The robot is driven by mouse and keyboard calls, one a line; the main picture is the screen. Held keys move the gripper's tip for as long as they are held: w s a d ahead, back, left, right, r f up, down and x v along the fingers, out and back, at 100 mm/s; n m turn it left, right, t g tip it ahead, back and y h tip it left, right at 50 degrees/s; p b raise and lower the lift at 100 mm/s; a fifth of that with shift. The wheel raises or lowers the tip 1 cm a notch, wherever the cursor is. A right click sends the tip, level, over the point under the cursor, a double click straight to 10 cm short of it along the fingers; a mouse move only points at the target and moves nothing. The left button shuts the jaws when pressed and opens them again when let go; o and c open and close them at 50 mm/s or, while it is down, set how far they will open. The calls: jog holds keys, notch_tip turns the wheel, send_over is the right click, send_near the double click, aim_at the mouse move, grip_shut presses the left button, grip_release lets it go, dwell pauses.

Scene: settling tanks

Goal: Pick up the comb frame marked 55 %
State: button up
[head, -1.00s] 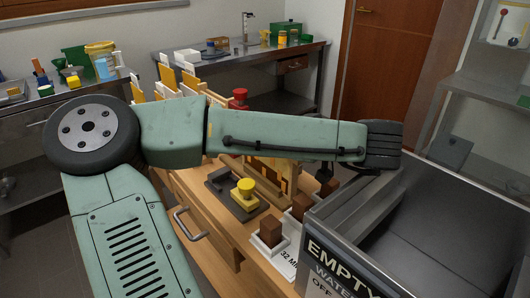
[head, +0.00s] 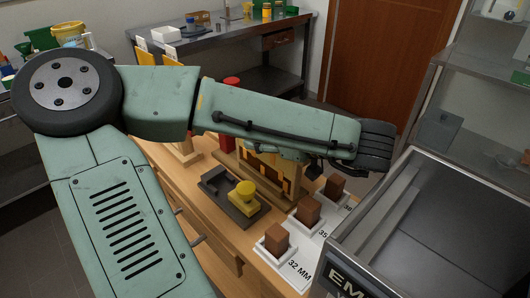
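Two upright yellow panels with white tags, the left one (head: 144,52) and the right one (head: 170,56), show above my arm in the head view; they look like comb frames. My arm hides their lower parts. No 55 % mark can be read on either. My arm crosses the middle of the view, its black ribbed joint at the right. A small dark part of my gripper (head: 315,169) seems to show below that joint. The rest is hidden, so its fingers and anything in them cannot be made out.
A wooden stand (head: 293,190) with orange and dark insides is partly behind my arm. Brown blocks on white holders, one (head: 276,239) by "32 MM", line the bench edge. A grey metal tank (head: 430,220) stands at right.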

grip_shut()
dwell(0.3)
dwell(0.6)
